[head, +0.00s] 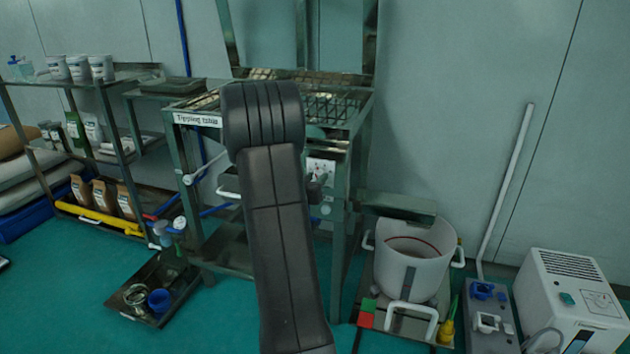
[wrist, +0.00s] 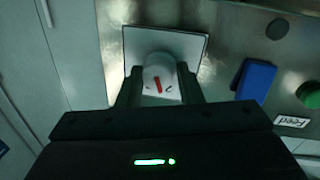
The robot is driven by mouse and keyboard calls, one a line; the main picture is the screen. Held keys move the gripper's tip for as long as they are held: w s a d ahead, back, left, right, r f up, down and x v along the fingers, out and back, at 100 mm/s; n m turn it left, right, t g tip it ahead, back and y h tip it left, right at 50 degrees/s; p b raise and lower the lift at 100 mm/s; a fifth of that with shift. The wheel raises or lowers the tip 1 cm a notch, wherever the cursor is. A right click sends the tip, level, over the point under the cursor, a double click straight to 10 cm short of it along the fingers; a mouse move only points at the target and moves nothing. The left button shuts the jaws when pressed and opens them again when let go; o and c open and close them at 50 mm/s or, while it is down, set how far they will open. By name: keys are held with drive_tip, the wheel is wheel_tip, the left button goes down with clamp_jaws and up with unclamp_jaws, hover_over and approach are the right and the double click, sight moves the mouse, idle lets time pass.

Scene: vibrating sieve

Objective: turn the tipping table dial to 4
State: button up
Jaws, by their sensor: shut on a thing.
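The tipping table (head: 197,119) stands at the centre of the head view, a green frame with a white name label. Its white round dial (wrist: 158,66) sits on a pale square plate (wrist: 190,44) in the wrist view and carries a red pointer mark. The red mark runs slightly slanted, and the numbers around the dial cannot be read. My gripper (wrist: 158,88) is shut on the dial, one finger on each side. In the head view my arm hides the middle of the table, and the plate (head: 321,168) shows just right of it.
In the wrist view a blue block (wrist: 256,80), a green button (wrist: 309,94) and a "Feed" label (wrist: 291,121) lie right of the dial. A white bucket (head: 413,262) stands right of the table. A shelf (head: 60,82) with jars and bags stands left.

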drive_tip(key=m, duration=0.2)
drive_tip(key=m+b, duration=0.1)
drive_tip(key=m, duration=0.1)
drive_tip(key=shift+m+g+y, duration=0.3)
drive_tip(key=shift+s+d+m+y+b, duration=0.15)
drive_tip(key=shift+m+y+b, duration=0.4)
drive_tip(key=shift+m+b, duration=1.7)
drive_tip(key=shift+d+m+y+b, duration=0.1)
drive_tip(key=shift+m+y+b, duration=0.8)
drive_tip(key=shift+m, duration=2.35)
drive_tip(key=shift+r+h+b, duration=0.1)
drive_tip(key=shift+h+b, duration=0.25)
drive_tip(key=shift+b, duration=0.05)
drive_tip(key=o, duration=1)
